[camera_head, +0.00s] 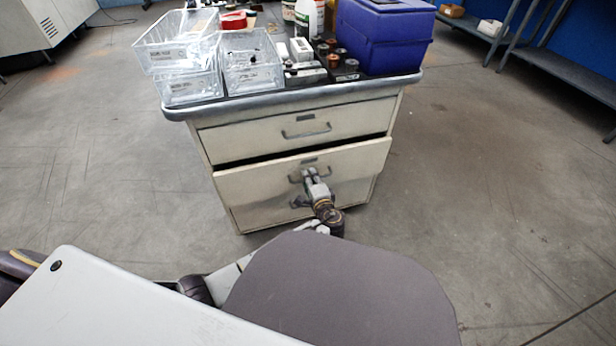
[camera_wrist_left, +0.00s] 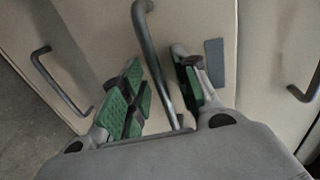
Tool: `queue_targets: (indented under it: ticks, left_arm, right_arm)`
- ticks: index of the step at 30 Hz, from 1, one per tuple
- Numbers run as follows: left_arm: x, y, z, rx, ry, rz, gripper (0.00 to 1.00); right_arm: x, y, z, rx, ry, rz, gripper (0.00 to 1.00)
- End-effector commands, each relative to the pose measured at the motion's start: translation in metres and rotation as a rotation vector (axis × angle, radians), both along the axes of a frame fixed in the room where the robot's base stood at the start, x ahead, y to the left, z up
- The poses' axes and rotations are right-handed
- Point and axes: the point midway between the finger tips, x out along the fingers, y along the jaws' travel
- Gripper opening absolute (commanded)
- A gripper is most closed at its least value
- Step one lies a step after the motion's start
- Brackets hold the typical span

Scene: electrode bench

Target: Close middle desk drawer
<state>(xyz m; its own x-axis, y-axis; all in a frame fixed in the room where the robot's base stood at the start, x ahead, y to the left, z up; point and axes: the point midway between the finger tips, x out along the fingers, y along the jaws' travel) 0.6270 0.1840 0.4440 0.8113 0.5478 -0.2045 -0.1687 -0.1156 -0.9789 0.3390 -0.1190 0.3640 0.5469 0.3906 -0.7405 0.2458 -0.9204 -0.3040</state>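The middle drawer (camera_head: 245,182) of the beige desk stands pulled out a little, with a dark gap along its top edge. Its handle shows in the left wrist view (camera_wrist_left: 150,45). My left gripper (camera_head: 311,174) is at this handle, in front of the drawer. In the left wrist view its green-padded fingers (camera_wrist_left: 163,88) stand apart on either side of the handle bar, with visible gaps. The top drawer (camera_head: 250,136) looks shut. The bottom drawer (camera_head: 255,215) is partly hidden behind the middle one and my arm. My right gripper is not in view.
On the desk top stand clear plastic bins (camera_head: 250,72), a blue box (camera_head: 385,38) and small parts. The top drawer's handle (camera_wrist_left: 303,88) and the bottom drawer's handle (camera_wrist_left: 58,82) flank my gripper. The floor (camera_head: 500,190) around the desk is clear.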

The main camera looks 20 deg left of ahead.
Motion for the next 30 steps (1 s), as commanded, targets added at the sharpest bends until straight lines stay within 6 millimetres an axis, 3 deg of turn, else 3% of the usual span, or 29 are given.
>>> queue_targets:
  ticks: [10,17,30]
  left_arm:
    - [-0.0004,-0.0004,-0.0001,0.000,0.000,0.000,0.29]
    - [-0.0003,-0.0002,-0.0001,0.000,0.000,0.000,0.00]
    - [-0.0012,0.0016,-0.0002,0.000,0.001,0.001,0.00]
  right_arm:
    - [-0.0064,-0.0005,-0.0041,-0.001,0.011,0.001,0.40]
    - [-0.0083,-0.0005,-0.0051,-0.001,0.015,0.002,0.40]
    - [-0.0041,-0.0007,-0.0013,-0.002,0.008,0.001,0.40]
